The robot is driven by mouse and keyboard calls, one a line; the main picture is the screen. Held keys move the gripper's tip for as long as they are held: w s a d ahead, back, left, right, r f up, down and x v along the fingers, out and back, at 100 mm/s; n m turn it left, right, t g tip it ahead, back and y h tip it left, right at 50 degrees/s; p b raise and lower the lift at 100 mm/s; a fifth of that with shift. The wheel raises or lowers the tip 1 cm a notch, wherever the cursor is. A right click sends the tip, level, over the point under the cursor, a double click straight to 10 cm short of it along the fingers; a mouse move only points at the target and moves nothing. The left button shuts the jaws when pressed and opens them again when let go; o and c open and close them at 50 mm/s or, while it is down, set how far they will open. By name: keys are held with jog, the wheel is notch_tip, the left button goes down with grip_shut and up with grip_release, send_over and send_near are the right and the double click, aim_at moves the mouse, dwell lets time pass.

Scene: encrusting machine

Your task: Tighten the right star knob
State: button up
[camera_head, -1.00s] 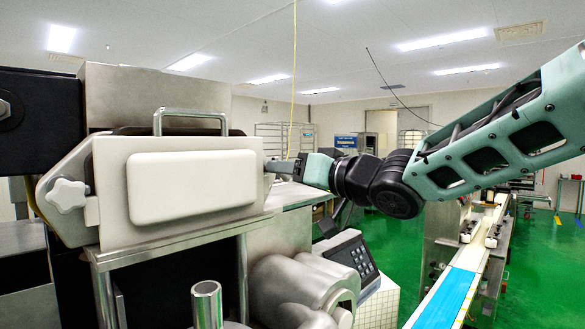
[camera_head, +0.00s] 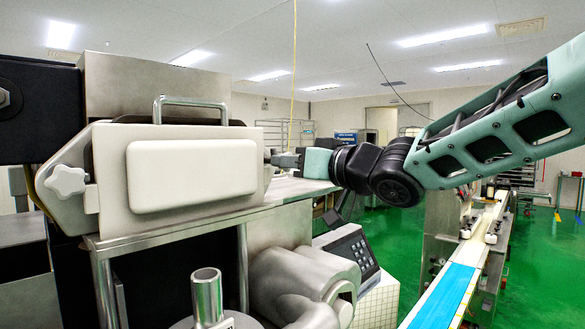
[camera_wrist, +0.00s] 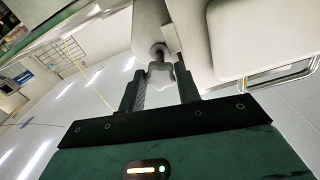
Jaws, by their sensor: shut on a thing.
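The right star knob (camera_wrist: 161,76) is a pale lobed knob in the wrist view, on the side of the machine's white housing. My gripper (camera_wrist: 160,88) is shut on it, with one dark finger on each side. In the head view my gripper (camera_head: 285,160) reaches in from the right to the housing's right side, where the knob is mostly hidden. The white housing (camera_head: 112,205) has a raised front panel (camera_head: 190,175) and a metal handle (camera_head: 190,100) on top. The left star knob (camera_head: 67,181) sits at its left end, with nothing touching it.
Below the housing are a steel frame (camera_head: 180,238), an upright metal tube (camera_head: 207,297) and a rounded metal body (camera_head: 305,285). A keypad panel (camera_head: 350,250) stands right of them, under my arm. A conveyor with a blue belt (camera_head: 445,298) runs at the right.

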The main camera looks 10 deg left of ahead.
jog(key=shift+n+b, duration=3.8)
jog(key=shift+n, duration=3.8)
jog(key=o, duration=1)
jog(key=b+v, duration=0.3)
jog(key=v, duration=1.4)
jog(key=shift+s+d, duration=0.15)
jog(key=shift+s, duration=0.05)
